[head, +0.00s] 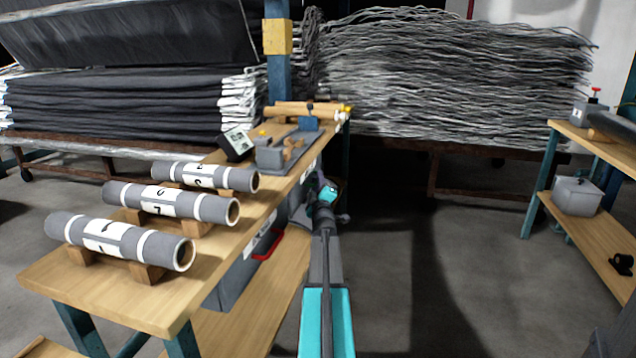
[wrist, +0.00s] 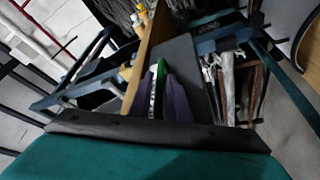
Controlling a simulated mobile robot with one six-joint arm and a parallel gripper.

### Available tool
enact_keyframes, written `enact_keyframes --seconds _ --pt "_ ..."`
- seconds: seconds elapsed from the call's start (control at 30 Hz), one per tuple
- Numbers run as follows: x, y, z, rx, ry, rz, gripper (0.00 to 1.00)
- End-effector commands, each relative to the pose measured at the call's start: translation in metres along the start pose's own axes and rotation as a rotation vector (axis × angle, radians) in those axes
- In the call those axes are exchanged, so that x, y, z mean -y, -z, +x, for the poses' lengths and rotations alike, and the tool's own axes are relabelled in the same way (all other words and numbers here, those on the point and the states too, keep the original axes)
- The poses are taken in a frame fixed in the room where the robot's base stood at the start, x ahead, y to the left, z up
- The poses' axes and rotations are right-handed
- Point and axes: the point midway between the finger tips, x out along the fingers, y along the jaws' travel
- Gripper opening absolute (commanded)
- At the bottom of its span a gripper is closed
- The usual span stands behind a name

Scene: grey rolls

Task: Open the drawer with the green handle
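My gripper (head: 327,192) is at the right side of the workbench, below its top. In the wrist view its purple-grey fingers (wrist: 163,98) are at a green handle (wrist: 160,74). The handle shows as a thin green strip beside a white label strip, close to the fingers. Whether they grip it, I cannot tell. A grey panel (wrist: 184,60) lies just right of the handle. The green handle cannot be made out in the head view.
A drawer with a red handle (head: 268,244) is under the workbench (head: 150,300), nearer me. Grey rolls (head: 120,240) lie on top. Another bench (head: 590,230) stands right, with clear floor between.

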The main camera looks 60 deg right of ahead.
Motion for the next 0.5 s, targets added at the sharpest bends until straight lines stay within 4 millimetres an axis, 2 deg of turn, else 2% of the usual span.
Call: enact_keyframes --seconds 0.47,0.5 --pt "-0.0007 -0.0003 0.0057 0.0 -0.001 0.0 0.17" --pt "-0.0007 -0.0004 0.0057 0.0 -0.001 0.0 0.1"
